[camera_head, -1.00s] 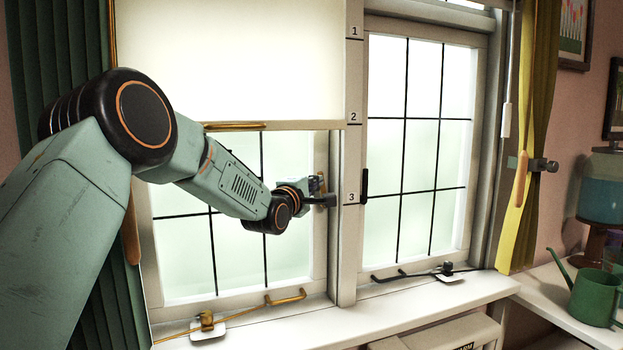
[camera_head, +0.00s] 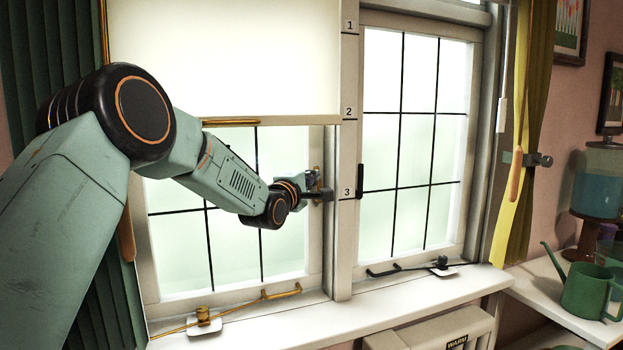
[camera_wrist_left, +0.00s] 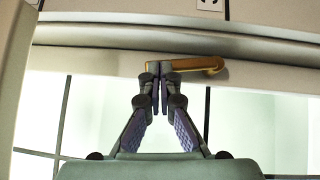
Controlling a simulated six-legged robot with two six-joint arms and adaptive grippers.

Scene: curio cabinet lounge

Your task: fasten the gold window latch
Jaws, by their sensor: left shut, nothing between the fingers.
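The gold window latch (camera_wrist_left: 200,67) shows in the left wrist view as a short bar with a bent right end, lying along the pale window frame. My left gripper (camera_wrist_left: 160,72) is shut and empty. In the head view my left gripper (camera_head: 320,193) is at the right stile of the left window (camera_head: 230,220), near the middle post, and largely hides the latch. My right gripper is not in view.
The right window has a black latch (camera_head: 360,181). A gold stay (camera_head: 281,294) and a black stay (camera_head: 397,270) lie along the bottom of the windows, above the white sill (camera_head: 400,314). A pale blind (camera_head: 225,60) covers the upper left window. A green watering can (camera_head: 588,292) stands right.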

